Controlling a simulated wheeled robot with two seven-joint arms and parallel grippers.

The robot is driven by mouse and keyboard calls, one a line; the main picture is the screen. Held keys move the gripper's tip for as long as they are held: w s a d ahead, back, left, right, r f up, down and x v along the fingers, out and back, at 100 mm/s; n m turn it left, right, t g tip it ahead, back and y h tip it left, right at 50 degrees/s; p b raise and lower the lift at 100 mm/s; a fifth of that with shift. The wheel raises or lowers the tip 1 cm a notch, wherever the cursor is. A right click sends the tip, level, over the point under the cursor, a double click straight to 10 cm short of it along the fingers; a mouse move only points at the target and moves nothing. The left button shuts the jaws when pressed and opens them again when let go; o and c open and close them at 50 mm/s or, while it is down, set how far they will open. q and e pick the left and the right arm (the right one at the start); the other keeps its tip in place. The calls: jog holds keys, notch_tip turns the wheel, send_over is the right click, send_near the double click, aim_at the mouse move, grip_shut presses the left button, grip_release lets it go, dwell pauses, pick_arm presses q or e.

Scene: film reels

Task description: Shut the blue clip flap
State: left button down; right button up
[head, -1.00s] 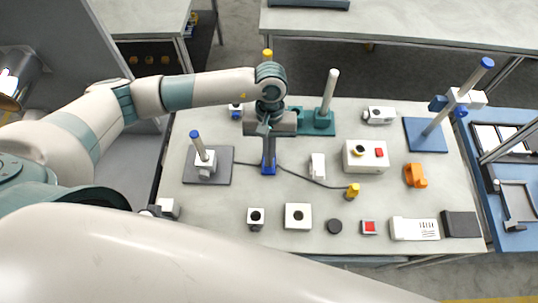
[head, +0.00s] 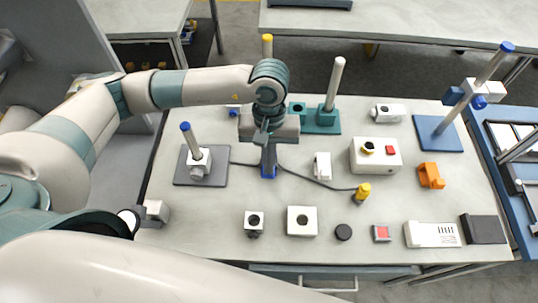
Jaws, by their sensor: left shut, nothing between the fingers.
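My left gripper (head: 268,143) comes down from the upper left over the middle-left of the table and points downward. Its fingers are shut with nothing between them. A small blue part (head: 268,172), which looks like the blue clip, sits on the table directly below the fingertips. The gripper hides most of it, so I cannot tell the flap's angle or whether the fingers touch it. My right arm's pale link crosses the bottom of the head view; its gripper is out of view.
A blue-topped post on a grey plate (head: 182,178) stands left of the gripper. A teal post stand (head: 322,122) is behind right. A white block (head: 322,166), a cable and a yellow-topped piece (head: 362,192) lie to the right.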

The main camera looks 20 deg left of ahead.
pick_arm(q)
jog(key=shift+s, duration=0.15)
dwell(0.3)
jog(key=shift+r, duration=0.7)
jog(key=shift+r, duration=0.15)
